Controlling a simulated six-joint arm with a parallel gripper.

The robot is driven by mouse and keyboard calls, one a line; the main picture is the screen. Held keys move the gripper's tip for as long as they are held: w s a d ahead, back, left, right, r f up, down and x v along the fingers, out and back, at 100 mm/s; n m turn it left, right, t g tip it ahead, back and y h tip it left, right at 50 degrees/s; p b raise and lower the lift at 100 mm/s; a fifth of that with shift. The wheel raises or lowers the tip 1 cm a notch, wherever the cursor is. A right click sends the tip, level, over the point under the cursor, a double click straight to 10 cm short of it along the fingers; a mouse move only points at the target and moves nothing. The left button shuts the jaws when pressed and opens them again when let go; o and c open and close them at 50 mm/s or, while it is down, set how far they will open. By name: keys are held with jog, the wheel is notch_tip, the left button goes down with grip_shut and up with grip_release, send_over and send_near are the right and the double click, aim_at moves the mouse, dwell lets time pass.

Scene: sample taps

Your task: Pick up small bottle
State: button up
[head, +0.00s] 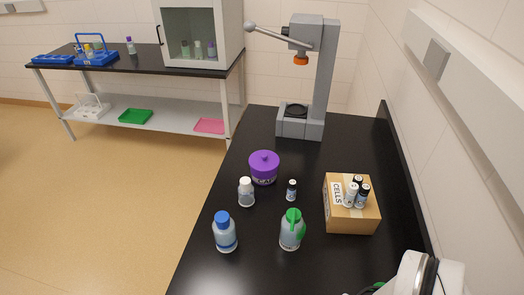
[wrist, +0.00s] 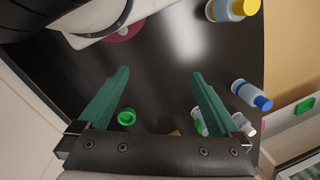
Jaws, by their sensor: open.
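A small dark bottle with a white cap (head: 291,190) stands upright on the black bench, mid-picture in the head view. A slightly larger clear bottle with a white cap (head: 246,193) stands to its left; I cannot tell which one the task means. My gripper (wrist: 160,73) shows in the wrist view with two green fingers wide apart and nothing between the tips. In the head view only part of my white arm shows at the bottom right, apart from the bottles.
Near the small bottles stand a purple-lidded jar (head: 264,168), a blue-capped bottle (head: 226,235), a green-topped bottle (head: 291,233) and a cardboard box (head: 351,217) holding several vials. A grey press (head: 318,85) stands behind. A wall bounds the right side. The bench (head: 345,150) is clear behind the box.

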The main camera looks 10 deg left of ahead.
jog(key=w+a+f+n+t, duration=0.2)
jog(key=w, duration=0.7)
jog(key=w+a+f+n+t, duration=0.2)
jog(key=w+a+t, duration=0.1)
jog(key=w, duration=0.7)
jog(key=w+a+f+n+t, duration=0.2)
jog(key=w, duration=0.7)
jog(key=shift+w+a+t, duration=0.3)
jog(key=shift+t, duration=0.1)
jog(key=w+a+f+n+t+y, duration=0.1)
jog(key=w+a+n+t, duration=0.1)
jog(key=w+a, duration=0.2)
jog(key=n+t+y, duration=0.2)
jog(key=n+y, duration=0.1)
send_over(248, 197)
jog(key=s+d, duration=0.2)
jog(key=s, duration=0.2)
notch_tip(248, 197, down, 3)
notch_tip(248, 197, down, 8)
jog(key=shift+w+r, duration=0.1)
jog(key=shift+r, duration=0.05)
jog(key=x, duration=0.7)
jog(key=shift+w+a, duration=0.25)
jog(key=shift+w, duration=0.05)
jog(key=shift+r+y, duration=0.1)
jog(key=shift+y, duration=0.2)
jog(key=c, duration=1.4)
